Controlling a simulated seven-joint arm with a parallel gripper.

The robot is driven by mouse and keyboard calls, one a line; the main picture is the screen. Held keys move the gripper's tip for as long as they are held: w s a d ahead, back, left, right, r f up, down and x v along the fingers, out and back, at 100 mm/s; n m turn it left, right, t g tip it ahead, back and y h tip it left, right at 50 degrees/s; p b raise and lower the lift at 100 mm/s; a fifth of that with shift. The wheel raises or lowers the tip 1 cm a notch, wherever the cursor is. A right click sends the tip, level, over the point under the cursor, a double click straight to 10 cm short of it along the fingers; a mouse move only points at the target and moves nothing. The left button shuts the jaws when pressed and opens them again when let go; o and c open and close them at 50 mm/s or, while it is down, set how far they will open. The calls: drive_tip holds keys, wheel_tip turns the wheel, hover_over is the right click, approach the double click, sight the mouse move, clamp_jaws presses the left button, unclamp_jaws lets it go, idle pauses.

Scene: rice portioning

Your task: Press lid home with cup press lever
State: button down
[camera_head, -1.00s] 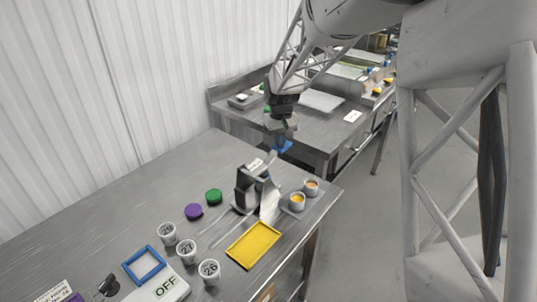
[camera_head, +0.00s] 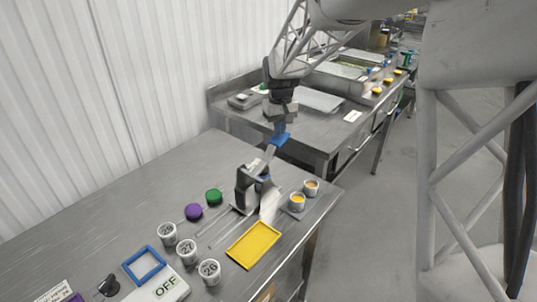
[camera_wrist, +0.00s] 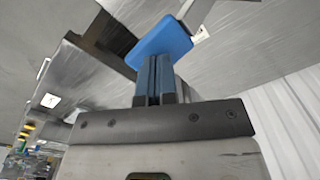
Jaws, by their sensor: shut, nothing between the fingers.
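The grey cup press (camera_head: 243,188) stands upright near the right end of the steel table. Its lever (camera_head: 268,158) slants up to a blue handle (camera_head: 281,140). My gripper (camera_head: 279,129) points down at the handle from above, fingers shut and empty. In the wrist view the shut fingers (camera_wrist: 154,68) are close to the flat blue handle (camera_wrist: 163,40); I cannot tell whether they touch it. The cup and lid inside the press cannot be made out.
Two cups with orange contents (camera_head: 297,199) stand right of the press. A purple lid (camera_head: 193,211), a green lid (camera_head: 214,196), a yellow tray (camera_head: 254,245), several white cups (camera_head: 187,249) and a blue frame (camera_head: 144,265) lie left and in front. Another bench stands behind.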

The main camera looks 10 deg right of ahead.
drive_tip(key=shift+r, duration=0.55)
drive_tip(key=shift+s, duration=0.15)
idle(0.4)
drive_tip(key=shift+s+r, duration=0.15)
drive_tip(key=shift+s, duration=0.05)
drive_tip(key=s+d+r+m+t, duration=0.15)
drive_tip(key=s+r, duration=0.25)
drive_tip(key=s, duration=0.6)
drive_tip(key=s+d+r, duration=0.3)
drive_tip(key=s, duration=0.8)
drive_tip(key=s+d+f+m+t, duration=0.1)
drive_tip(key=s+d+f, duration=0.1)
drive_tip(key=s, duration=1.8)
drive_tip(key=shift+s+f+m, duration=0.15)
drive_tip(key=shift+s+m, duration=0.1)
drive_tip(key=shift+m, duration=0.1)
